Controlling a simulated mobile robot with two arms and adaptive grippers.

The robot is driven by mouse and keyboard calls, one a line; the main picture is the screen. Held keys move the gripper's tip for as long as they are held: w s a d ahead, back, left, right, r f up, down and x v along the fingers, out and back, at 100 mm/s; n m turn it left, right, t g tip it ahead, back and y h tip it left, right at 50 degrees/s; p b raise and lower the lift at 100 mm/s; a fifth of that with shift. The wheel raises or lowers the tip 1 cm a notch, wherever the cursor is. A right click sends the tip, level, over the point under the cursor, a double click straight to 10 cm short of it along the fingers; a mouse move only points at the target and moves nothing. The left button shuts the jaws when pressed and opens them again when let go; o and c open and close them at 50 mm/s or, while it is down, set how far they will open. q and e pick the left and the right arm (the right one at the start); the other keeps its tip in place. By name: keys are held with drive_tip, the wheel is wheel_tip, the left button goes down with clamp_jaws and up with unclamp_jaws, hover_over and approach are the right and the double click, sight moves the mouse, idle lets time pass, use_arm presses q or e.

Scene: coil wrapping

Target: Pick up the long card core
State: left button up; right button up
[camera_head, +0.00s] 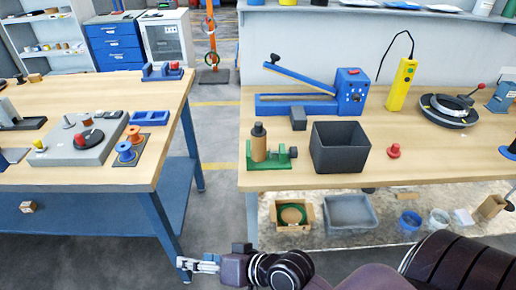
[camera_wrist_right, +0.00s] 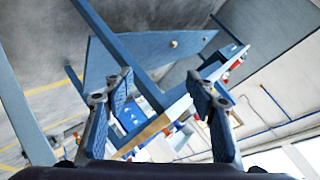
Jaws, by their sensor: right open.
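A tan, card-like cylinder (camera_head: 259,148) with a black top stands upright at a green fixture (camera_head: 274,158) on the right-hand workbench. Another tan tube-like piece (camera_head: 492,207) leans tilted below that bench at the far right. I cannot tell for sure which is the long card core. My right gripper (camera_head: 184,264) is low in front of the gap between the benches, away from both pieces. In the right wrist view its two fingers (camera_wrist_right: 158,85) are apart with nothing between them. My left gripper is not in view.
A black open bin (camera_head: 340,160), a blue lever device (camera_head: 310,96) and a red knob-like piece (camera_head: 394,151) are on the right bench (camera_head: 440,172).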

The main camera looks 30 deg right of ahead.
drive_tip(key=w+r+m+t+y, duration=0.2)
drive_tip(key=w+r+m+t, duration=0.3)
drive_tip(key=r, duration=0.7)
wheel_tip(320, 180, up, 9)
drive_tip(key=m+t+h, duration=0.5)
drive_tip(key=m+h, duration=1)
drive_tip(key=m, duration=1.1)
hover_over(259, 141)
drive_tip(key=s+a, duration=0.4)
drive_tip(key=a, duration=0.6)
drive_tip(key=d+f+m+g+h, duration=0.1)
drive_tip(key=d+f+m+g, duration=0.1)
drive_tip(key=d+f+m, duration=0.1)
drive_tip(key=d+f+m+g+h, duration=0.2)
drive_tip(key=d+f+m, duration=0.1)
drive_tip(key=m, duration=0.2)
drive_tip(key=shift+d+f, duration=0.3)
drive_tip(key=shift+f, duration=0.05)
drive_tip(key=shift+w+d+f+g, duration=0.1)
drive_tip(key=shift+w+d+g, duration=0.1)
drive_tip(key=shift+g, duration=0.1)
drive_tip(key=x, duration=0.3)
drive_tip(key=p+x, duration=0.1)
drive_tip(key=x, duration=0.2)
drive_tip(key=shift+s+d, duration=0.15)
drive_tip(key=shift+d, duration=0.25)
drive_tip(key=shift+w+d+f, duration=0.1)
drive_tip(key=shift+w+d, duration=0.15)
drive_tip(key=shift+w, duration=0.15)
drive_tip(key=c, duration=1.3)
